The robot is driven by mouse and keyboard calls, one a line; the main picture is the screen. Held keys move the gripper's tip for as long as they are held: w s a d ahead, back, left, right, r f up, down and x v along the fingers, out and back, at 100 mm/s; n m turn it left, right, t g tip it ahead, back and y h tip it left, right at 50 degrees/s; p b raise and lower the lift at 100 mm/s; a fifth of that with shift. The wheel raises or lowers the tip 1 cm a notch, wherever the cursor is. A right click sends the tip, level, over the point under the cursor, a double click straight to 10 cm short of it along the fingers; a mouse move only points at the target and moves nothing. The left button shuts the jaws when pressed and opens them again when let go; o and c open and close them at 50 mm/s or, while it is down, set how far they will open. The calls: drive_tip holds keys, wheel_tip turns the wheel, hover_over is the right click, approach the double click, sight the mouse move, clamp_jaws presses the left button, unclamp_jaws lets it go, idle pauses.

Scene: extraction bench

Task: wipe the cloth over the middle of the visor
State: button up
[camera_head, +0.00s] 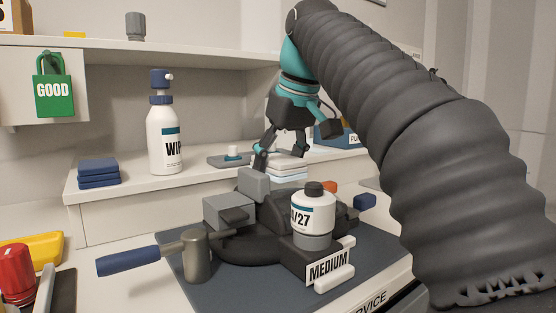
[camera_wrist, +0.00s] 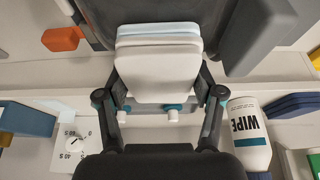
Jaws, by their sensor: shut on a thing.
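My gripper (camera_head: 281,158) is over the back ledge, its fingers pointing down. In the wrist view, its two fingers (camera_wrist: 161,100) are shut on the sides of a folded white cloth (camera_wrist: 160,72). A pale blue layer shows behind the cloth's far edge. In the head view the pale folded stack (camera_head: 288,172) is just under the fingers. I cannot tell whether the held cloth touches the layers below. A dark rounded piece of gear (camera_head: 262,248) lies on the mat in front of the ledge. I cannot clearly pick out its visor.
A blue-grey mat (camera_head: 215,290) bears a hammer-like tool (camera_head: 196,255), grey blocks (camera_head: 228,212) and a white bottle (camera_head: 313,214) in a black "MEDIUM" holder. A "WIPE" bottle (camera_head: 163,140) and blue folded cloths (camera_head: 98,174) stand on the ledge at left.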

drive_tip(key=shift+f, duration=0.25)
